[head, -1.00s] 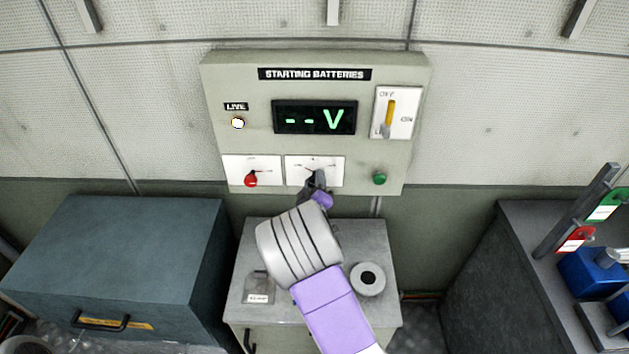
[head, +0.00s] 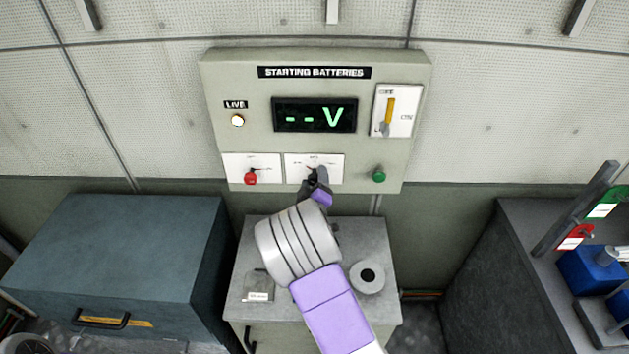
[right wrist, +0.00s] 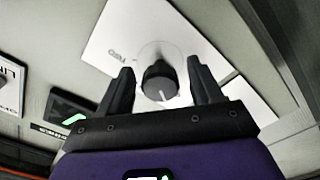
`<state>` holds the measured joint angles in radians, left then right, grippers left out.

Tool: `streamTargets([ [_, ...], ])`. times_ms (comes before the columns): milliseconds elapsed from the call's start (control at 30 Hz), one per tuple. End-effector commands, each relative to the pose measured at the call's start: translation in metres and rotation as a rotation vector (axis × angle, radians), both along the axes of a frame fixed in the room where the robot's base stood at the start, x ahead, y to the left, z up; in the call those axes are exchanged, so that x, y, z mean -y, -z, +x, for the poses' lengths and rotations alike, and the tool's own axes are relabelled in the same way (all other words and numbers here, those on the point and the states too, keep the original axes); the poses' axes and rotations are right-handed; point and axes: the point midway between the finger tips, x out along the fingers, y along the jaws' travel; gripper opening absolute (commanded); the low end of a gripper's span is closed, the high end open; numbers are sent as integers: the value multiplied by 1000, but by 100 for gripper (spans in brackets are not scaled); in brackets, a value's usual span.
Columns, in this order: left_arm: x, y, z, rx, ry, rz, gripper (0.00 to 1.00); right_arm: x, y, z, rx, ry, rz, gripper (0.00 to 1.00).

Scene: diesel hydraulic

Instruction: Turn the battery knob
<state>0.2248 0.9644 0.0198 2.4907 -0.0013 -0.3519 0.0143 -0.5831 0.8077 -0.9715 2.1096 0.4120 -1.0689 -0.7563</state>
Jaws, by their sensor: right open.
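The starting batteries panel (head: 250,95) hangs on the wall in the head view. The battery knob on its lower middle white plate (head: 332,163) is mostly hidden behind my right gripper (head: 317,178). In the right wrist view the black round knob (right wrist: 159,82) with a white pointer line stands on its white plate (right wrist: 115,32). My right gripper (right wrist: 162,88) is open, with one finger on each side of the knob and gaps between. The knob is not gripped. My left gripper does not show.
A red knob (head: 250,178) sits left and a green button (head: 379,176) right of the middle plate. A yellow-handled lever switch (head: 389,108) is at upper right. The display (head: 314,116) reads "-- V". A grey cabinet (head: 378,236) with a tape roll (head: 367,277) stands below.

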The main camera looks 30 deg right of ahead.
Motion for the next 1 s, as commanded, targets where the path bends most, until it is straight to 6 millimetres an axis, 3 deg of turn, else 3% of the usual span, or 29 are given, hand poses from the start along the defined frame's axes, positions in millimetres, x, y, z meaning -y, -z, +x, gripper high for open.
streamTargets([
  [500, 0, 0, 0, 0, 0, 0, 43, -36, 0, -58, -2, -1, 1, 65],
  [1000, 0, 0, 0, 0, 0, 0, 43, -39, 0, -64, -2, 0, 0, 65],
])
